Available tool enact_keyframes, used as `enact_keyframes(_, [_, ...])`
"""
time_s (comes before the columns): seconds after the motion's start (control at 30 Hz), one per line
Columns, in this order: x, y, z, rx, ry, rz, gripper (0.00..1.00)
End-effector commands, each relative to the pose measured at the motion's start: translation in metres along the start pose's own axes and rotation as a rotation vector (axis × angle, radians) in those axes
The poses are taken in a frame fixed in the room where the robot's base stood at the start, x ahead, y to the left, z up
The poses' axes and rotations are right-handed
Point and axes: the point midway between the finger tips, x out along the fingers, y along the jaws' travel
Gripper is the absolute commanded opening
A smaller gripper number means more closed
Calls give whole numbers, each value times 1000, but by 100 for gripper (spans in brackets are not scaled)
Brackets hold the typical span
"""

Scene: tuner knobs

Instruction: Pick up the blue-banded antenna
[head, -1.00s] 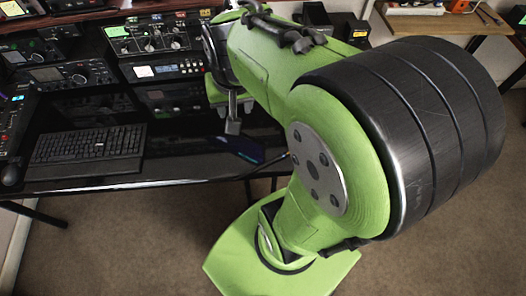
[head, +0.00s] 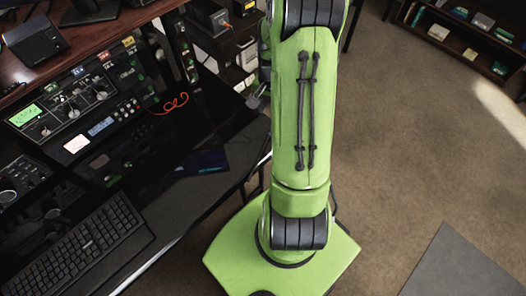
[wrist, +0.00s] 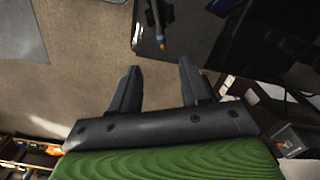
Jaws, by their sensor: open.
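In the wrist view, a thin rod-like antenna (wrist: 158,26) lies on the black desk near its edge, at the top of the picture. A small blue band and an orange tip seem to show at its near end, though it is small. My gripper (wrist: 159,66) is open and empty, its two fingers apart and pointing toward the desk edge. The antenna lies beyond the fingertips, roughly in line with the gap between them. In the head view my arm hides most of the gripper, and I cannot make out the antenna.
The black desk (head: 215,185) holds a keyboard (head: 85,245) and stacked radio gear (head: 75,110) on the left. Carpet (head: 400,150) is open to the right, with a grey mat (head: 470,265) and a low shelf (head: 465,30).

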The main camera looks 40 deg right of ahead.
Motion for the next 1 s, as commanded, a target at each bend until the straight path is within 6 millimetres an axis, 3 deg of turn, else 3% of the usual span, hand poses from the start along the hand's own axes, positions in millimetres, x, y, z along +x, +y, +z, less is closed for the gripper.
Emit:
enact_keyframes(0.03, [18, 0, 1, -1, -6, 2, 46])
enact_keyframes(0.2, [58, 0, 1, -2, -4, 2, 46])
enact_keyframes(0.37, [77, 0, 1, -3, -2, 0, 46])
enact_keyframes(0.6, [120, 0, 4, -2, -2, 0, 46])
enact_keyframes(0.87, [125, 0, 3, -3, 2, 0, 46])
enact_keyframes(1.0, [125, 0, 3, -3, 2, 0, 29])
